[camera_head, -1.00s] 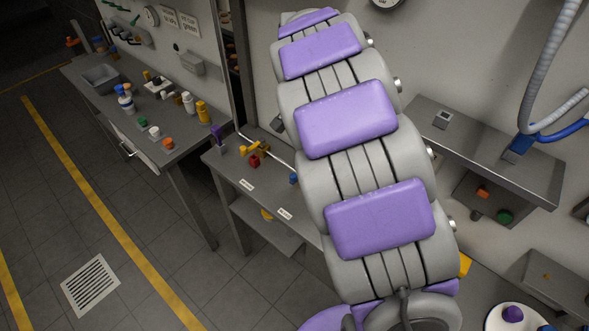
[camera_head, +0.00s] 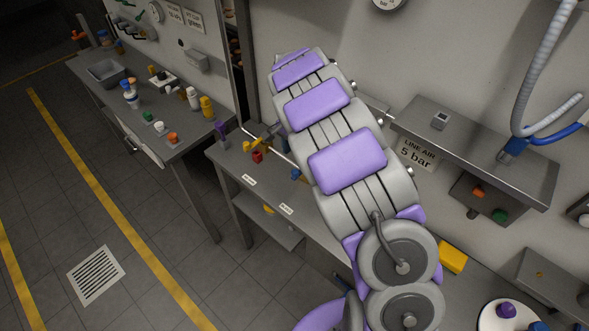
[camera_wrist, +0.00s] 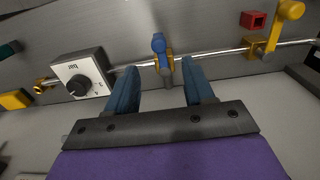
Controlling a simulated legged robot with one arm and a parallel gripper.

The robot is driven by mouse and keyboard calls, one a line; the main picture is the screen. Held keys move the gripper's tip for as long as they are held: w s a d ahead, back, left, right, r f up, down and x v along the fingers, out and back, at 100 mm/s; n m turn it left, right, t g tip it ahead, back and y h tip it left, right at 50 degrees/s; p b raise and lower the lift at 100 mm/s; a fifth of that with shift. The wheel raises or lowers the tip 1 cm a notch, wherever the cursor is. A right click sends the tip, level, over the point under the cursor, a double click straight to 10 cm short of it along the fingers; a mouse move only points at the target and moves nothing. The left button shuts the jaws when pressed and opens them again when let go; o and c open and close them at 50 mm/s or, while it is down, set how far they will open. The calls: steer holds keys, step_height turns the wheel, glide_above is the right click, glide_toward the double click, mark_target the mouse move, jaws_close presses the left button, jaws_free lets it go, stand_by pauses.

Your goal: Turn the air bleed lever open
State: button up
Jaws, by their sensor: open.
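In the wrist view a blue-headed lever (camera_wrist: 159,45) with a grey stem stands at a thin metal pipe (camera_wrist: 220,53), beside a yellow fitting. A yellow lever (camera_wrist: 287,12) is farther right on the same pipe. I see no name on either lever, so I cannot tell from a label which is the air bleed. My gripper (camera_wrist: 158,72) is open, its two blue fingers on either side of the blue lever's stem, with visible gaps. A blue piece (camera_head: 296,174) and yellow piece (camera_head: 248,146) show on the bench in the head view; my arm hides the gripper there.
A square gauge box (camera_wrist: 82,76) marked "bar" sits left of the fingers, with a red block (camera_wrist: 253,19) to the right. In the head view, a wall shelf (camera_head: 470,145) with a hose is right of my arm. A cluttered side bench (camera_head: 185,147) stands left.

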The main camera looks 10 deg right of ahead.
mark_target(295, 171)
step_height(295, 171, down, 9)
stand_by(0.3)
jaws_close()
stand_by(0.5)
